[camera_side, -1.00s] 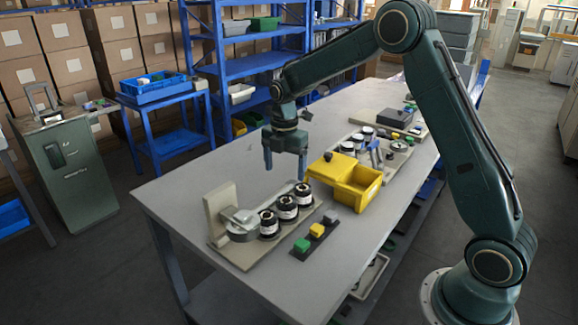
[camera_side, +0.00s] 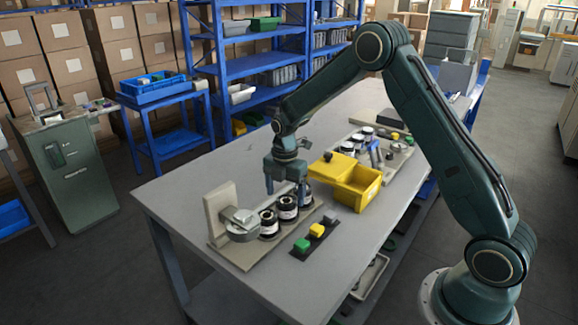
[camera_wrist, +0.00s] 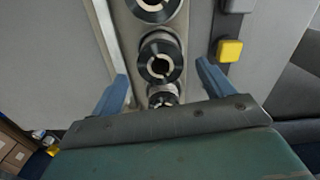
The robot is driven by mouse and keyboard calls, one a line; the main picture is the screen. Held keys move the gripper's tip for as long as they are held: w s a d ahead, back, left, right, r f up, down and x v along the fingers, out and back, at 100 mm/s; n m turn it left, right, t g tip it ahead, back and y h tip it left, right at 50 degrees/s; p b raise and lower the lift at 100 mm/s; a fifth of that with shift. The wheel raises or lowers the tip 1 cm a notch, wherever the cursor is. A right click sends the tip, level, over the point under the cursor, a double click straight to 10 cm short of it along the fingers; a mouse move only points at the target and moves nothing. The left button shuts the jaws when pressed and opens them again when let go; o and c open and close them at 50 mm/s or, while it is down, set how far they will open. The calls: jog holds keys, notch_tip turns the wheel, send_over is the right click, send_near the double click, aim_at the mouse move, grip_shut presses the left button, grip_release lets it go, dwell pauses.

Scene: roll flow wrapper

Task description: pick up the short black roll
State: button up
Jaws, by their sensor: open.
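Three black rolls with pale labels stand in a row on a light base plate: a front roll (camera_side: 268,224), a middle roll (camera_side: 287,209) and a far roll (camera_side: 307,198). I cannot tell for sure which is the short one. In the wrist view the rolls show from above: one at the top edge (camera_wrist: 152,8), one in the middle (camera_wrist: 160,60) and a smaller-looking one (camera_wrist: 163,97) partly hidden by my gripper's body. My gripper (camera_side: 285,192) is open and empty, with its fingers around the row's far end in the picture. In the wrist view my gripper (camera_wrist: 162,76) has blue fingers either side of the row.
A grey disc fixture (camera_side: 242,232) with an upright plate (camera_side: 220,208) stands at the row's front end. Green (camera_side: 301,244) and yellow (camera_side: 317,230) buttons sit to the right. A yellow bin (camera_side: 366,190) stands close behind my gripper's right side. The table's left part is clear.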

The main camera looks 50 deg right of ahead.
jog(key=shift+s+d+f, duration=0.1)
jog(key=shift+f, duration=2.15)
jog(key=c, duration=1.2)
jog(key=shift+o, duration=0.2)
jog(key=shift+r, duration=0.2)
notch_tip(320, 180, up, 20)
jog(key=shift+f, duration=0.15)
